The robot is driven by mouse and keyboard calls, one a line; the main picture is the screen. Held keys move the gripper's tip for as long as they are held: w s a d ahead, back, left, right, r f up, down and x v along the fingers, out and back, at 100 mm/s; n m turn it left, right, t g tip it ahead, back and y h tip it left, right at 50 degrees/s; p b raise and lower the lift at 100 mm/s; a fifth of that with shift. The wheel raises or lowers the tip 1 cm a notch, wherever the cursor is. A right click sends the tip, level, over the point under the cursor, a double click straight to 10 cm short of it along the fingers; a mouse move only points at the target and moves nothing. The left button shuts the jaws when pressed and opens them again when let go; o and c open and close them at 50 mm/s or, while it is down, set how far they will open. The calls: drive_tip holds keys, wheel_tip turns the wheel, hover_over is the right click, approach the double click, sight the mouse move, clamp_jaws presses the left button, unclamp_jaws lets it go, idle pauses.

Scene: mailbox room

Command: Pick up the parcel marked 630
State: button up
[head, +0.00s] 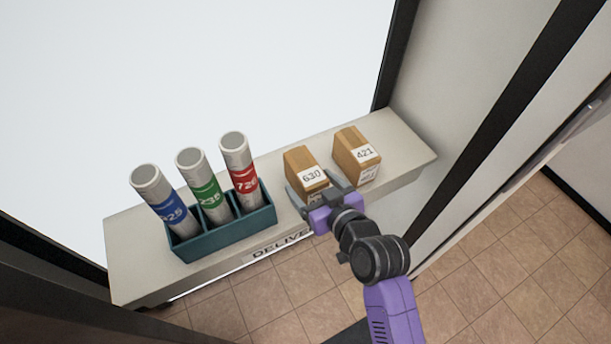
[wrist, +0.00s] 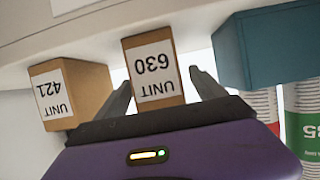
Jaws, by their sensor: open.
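The parcel marked 630 (head: 301,163) is a small brown box with a white label, standing on the shelf right of the tube holder. In the wrist view the parcel (wrist: 153,68) appears upside down, between the two fingers. My gripper (head: 323,190) is open at the front of this parcel, with one finger to each side. In the wrist view my gripper (wrist: 165,90) has grey fingers and a purple body. I cannot tell whether the fingers touch the box. The gripper partly hides the parcel's lower front in the head view.
A similar parcel marked 421 (head: 353,150) stands close on the right; it also shows in the wrist view (wrist: 88,88). A teal holder (head: 225,236) with three labelled tubes stands left. The pale shelf (head: 405,140) has free room at its right end.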

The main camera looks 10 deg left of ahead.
drive_tip(key=shift+x, duration=1.95)
drive_tip(key=shift+c, duration=0.2)
clamp_jaws()
drive_tip(key=shift+r, duration=0.2)
